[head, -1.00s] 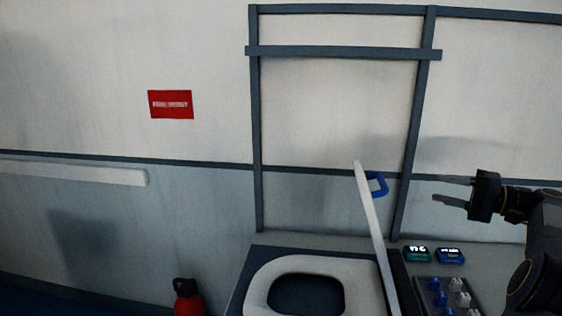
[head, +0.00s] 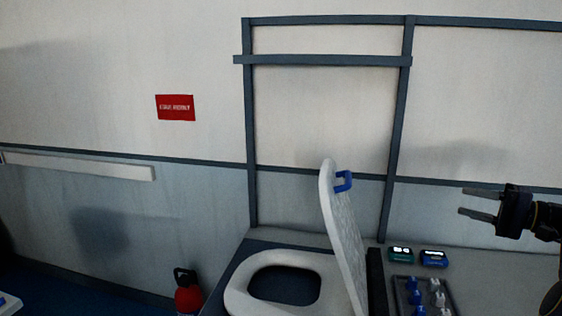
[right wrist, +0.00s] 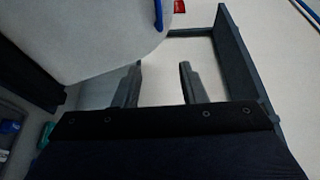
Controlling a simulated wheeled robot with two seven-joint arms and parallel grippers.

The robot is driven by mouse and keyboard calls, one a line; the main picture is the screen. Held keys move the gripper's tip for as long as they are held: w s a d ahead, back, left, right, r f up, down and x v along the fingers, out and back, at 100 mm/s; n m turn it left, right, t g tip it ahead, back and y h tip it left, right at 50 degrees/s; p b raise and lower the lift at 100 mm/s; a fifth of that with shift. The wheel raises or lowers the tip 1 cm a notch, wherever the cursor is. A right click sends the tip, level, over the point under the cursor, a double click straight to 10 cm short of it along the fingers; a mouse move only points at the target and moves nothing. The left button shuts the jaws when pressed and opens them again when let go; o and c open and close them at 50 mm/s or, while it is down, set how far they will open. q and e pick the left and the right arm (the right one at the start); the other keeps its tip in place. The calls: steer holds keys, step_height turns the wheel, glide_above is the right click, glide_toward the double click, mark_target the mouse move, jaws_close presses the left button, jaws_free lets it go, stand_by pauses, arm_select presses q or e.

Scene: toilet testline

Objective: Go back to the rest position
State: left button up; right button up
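My right gripper (head: 478,202) is at the right of the head view, to the right of the toilet lid and above the bench. Its two fingers are apart with nothing between them; the right wrist view (right wrist: 160,80) also shows the gap empty. The white toilet lid (head: 343,235) stands raised, with a blue handle (head: 343,181) near its top. The lid also shows large and close in the right wrist view (right wrist: 80,40). The white toilet seat (head: 243,290) lies flat to the left of the lid. My left gripper is not in view.
A green device (head: 401,255) and a blue device (head: 433,259) lie on the bench below the right gripper. A tray (head: 424,290) holds several blue and white parts. A grey frame (head: 397,130) stands behind. A red extinguisher (head: 188,298) is at lower left.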

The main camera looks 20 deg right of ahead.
steer(key=w+a+g, duration=0.2)
steer(key=a, duration=0.5)
steer(key=w+a+g, duration=0.1)
steer(key=w+a, duration=0.2)
steer(key=a, duration=0.4)
steer(key=s+a+f+n+g+h, duration=0.1)
steer(key=s+a+f+g, duration=0.1)
steer(key=a, duration=0.5)
steer(key=s+a+f+n+g+h, duration=0.1)
steer(key=s+a, duration=0.1)
steer(key=a, duration=0.4)
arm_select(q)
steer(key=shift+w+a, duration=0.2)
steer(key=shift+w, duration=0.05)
arm_select(e)
steer(key=s+a+f+n+g+h, duration=0.2)
steer(key=s+a+f+n+h, duration=0.2)
steer(key=s+a+f, duration=1)
steer(key=s+f+n, duration=0.2)
steer(key=s+n, duration=0.1)
steer(key=s, duration=0.1)
steer(key=shift+s+a+f+h, duration=0.15)
steer(key=shift+f+h, duration=0.05)
steer(key=shift+h, duration=0.1)
